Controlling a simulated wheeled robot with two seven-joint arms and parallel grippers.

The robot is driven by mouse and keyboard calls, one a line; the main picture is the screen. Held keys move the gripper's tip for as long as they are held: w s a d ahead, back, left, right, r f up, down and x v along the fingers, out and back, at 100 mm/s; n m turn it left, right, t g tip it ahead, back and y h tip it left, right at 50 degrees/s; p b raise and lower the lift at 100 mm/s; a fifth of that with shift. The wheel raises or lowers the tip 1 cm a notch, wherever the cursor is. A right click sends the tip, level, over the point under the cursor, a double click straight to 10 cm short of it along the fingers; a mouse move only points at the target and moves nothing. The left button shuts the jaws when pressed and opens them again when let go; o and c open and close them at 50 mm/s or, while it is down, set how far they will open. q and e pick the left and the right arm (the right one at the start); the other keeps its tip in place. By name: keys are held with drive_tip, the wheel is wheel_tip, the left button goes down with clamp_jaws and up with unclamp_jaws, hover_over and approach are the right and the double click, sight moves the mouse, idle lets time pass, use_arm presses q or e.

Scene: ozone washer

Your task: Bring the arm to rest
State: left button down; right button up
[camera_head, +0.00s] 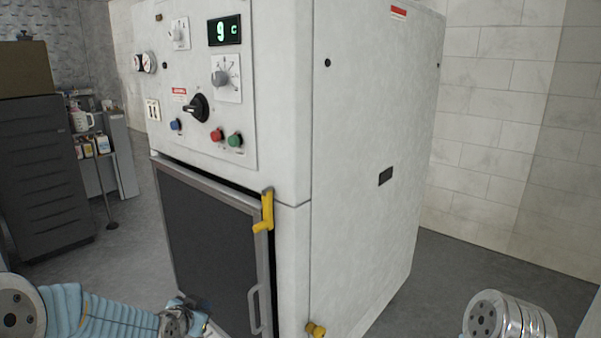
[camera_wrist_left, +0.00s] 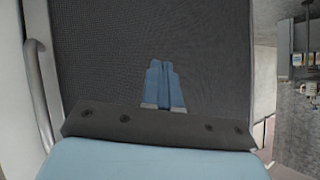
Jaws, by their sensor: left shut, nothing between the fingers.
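My left arm comes in at the lower left of the head view, and its gripper (camera_head: 203,308) is low in front of the washer door (camera_head: 205,240). In the left wrist view the blue fingers of my left gripper (camera_wrist_left: 164,68) are together and empty, with the dark door panel (camera_wrist_left: 100,50) behind them. Whether they touch the panel cannot be told. The door handle (camera_wrist_left: 38,100) is off to the left there; in the head view the handle (camera_head: 254,310) is right of the gripper. Only a metal link of my right arm shows; its gripper is out of view.
The white washer cabinet (camera_head: 365,150) fills the middle. A yellow latch (camera_head: 267,212) and a yellow knob (camera_head: 316,329) stick out at its front. A dark gap shows above the door. A dark cabinet (camera_head: 42,175) stands left; floor (camera_head: 130,220) between is clear.

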use_arm(q)
drive_tip(key=s+d+f+n+g, duration=0.1)
drive_tip(key=s+d+f+g, duration=0.2)
drive_tip(key=f, duration=0.4)
drive_tip(key=s+d+f+n+g, duration=0.1)
drive_tip(key=s+d+f, duration=0.1)
drive_tip(key=s+f, duration=0.35)
drive_tip(key=s+d+f+n+g+h, duration=0.1)
drive_tip(key=s+d+f+n+g, duration=0.1)
drive_tip(key=s+f, duration=0.5)
drive_tip(key=s+d+f+n+g+h, duration=0.1)
drive_tip(key=s+d+f+n+g, duration=0.2)
drive_tip(key=s, duration=1.2)
drive_tip(key=d+f+g, duration=0.1)
drive_tip(key=d+f, duration=0.2)
drive_tip(key=f, duration=0.1)
drive_tip(key=shift+f+g, duration=0.15)
drive_tip(key=shift+g, duration=0.15)
